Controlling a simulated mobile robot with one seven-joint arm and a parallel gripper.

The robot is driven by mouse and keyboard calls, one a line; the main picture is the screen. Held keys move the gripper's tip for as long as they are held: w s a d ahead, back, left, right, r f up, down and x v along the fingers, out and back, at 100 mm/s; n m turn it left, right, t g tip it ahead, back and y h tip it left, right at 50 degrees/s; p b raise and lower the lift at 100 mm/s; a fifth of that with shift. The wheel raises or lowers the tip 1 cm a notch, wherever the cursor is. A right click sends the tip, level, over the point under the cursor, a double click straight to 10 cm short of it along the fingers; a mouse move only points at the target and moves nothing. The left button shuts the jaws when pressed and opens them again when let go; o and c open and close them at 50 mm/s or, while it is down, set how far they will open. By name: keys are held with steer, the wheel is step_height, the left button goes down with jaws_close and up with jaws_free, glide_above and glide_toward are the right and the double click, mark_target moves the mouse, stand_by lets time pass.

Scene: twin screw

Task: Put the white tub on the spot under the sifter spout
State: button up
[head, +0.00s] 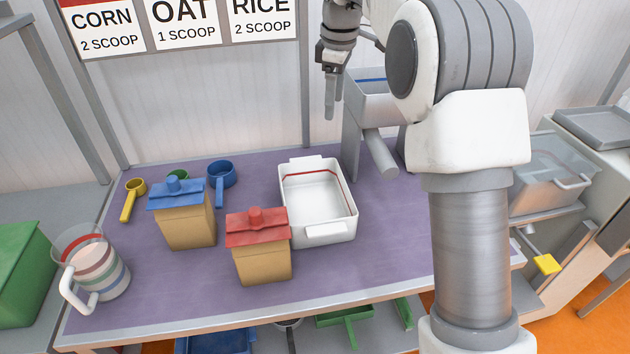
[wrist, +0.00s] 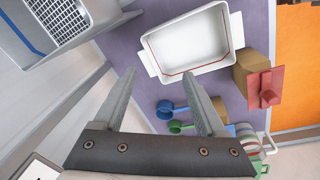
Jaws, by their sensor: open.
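The white tub (head: 318,201) is open and empty, with a red line inside and a handle tab at each end. It stands on the purple table, left of the sifter. In the wrist view the white tub (wrist: 190,45) lies beyond the fingertips. The sifter (head: 372,105) is a grey box on legs with a round grey spout (head: 381,153) slanting down. Its mesh top (wrist: 62,18) shows in the wrist view. The spot under the spout cannot be made out. My gripper (head: 332,105) is open and empty, raised above the table near the back wall; its fingers (wrist: 160,95) are spread apart.
A red-lidded box (head: 260,247) stands close to the tub's front left. A blue-lidded box (head: 185,215), scoops (head: 221,175) and a striped jug (head: 95,265) are farther left. A sign (head: 180,25) hangs on the back wall.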

steer(key=w+a+f+n+g+p, duration=0.1)
steer(key=w+a+f+n+p, duration=0.4)
steer(key=w+a+f, duration=0.15)
steer(key=b, duration=0.2)
glide_toward(306, 159)
steer(key=shift+n+g, duration=0.3)
steer(key=shift+n, duration=0.1)
step_height(306, 159, down, 7)
steer(key=shift+s+r, duration=0.1)
steer(key=shift+s, duration=0.1)
steer(key=shift+w+a+f, duration=0.1)
steer(key=shift+w+f, duration=0.05)
steer(key=shift+f, duration=1.3)
steer(key=shift+w+a+f, duration=0.1)
steer(key=shift+w+f, duration=0.05)
steer(key=shift+f, duration=1.35)
jaws_close()
